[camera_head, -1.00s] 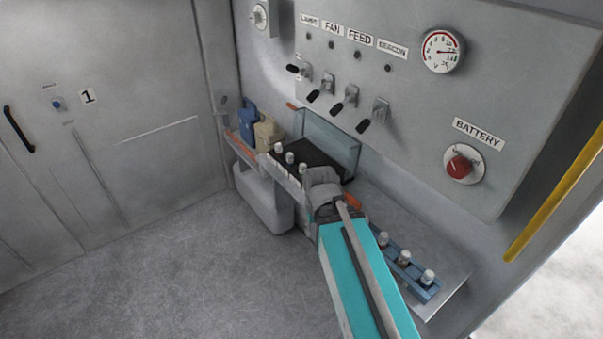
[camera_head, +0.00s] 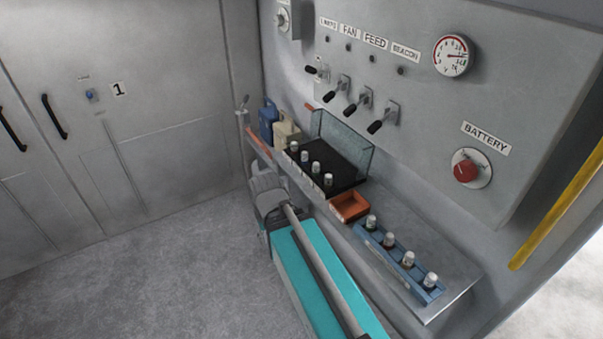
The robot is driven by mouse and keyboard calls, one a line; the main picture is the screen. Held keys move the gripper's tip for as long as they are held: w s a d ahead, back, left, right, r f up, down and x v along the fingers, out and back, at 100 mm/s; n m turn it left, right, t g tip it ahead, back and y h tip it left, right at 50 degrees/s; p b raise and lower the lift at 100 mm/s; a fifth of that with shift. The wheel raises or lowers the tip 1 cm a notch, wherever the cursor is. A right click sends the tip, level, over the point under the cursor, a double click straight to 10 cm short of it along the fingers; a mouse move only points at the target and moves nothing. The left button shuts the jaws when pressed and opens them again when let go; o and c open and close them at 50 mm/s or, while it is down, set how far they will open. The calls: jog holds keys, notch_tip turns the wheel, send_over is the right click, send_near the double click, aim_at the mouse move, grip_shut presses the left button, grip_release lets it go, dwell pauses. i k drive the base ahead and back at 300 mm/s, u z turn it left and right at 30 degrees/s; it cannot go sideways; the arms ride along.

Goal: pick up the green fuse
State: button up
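Several small fuses with silver caps stand in a blue rack (camera_head: 398,268) on the metal shelf at the right. Several more stand along the front of a black tray (camera_head: 345,172) with a clear raised lid. The fuse bodies are too small and dark to tell which one is green. My gripper (camera_head: 266,190) is at the far end of my teal arm, left of the shelf's front edge and apart from both groups of fuses. I see it from behind; its fingers are hidden, so whether it is open or shut does not show.
An orange-brown open box (camera_head: 350,206) sits between the black tray and the blue rack. A blue can (camera_head: 268,122) and a beige can (camera_head: 286,130) stand at the shelf's far end. A switch panel (camera_head: 415,100) rises behind. The floor at left is clear.

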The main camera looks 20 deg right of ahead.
aim_at(315, 166)
jog(key=u, duration=0.55)
jog(key=k, duration=0.9)
jog(key=z, duration=0.95)
jog(key=i, duration=0.85)
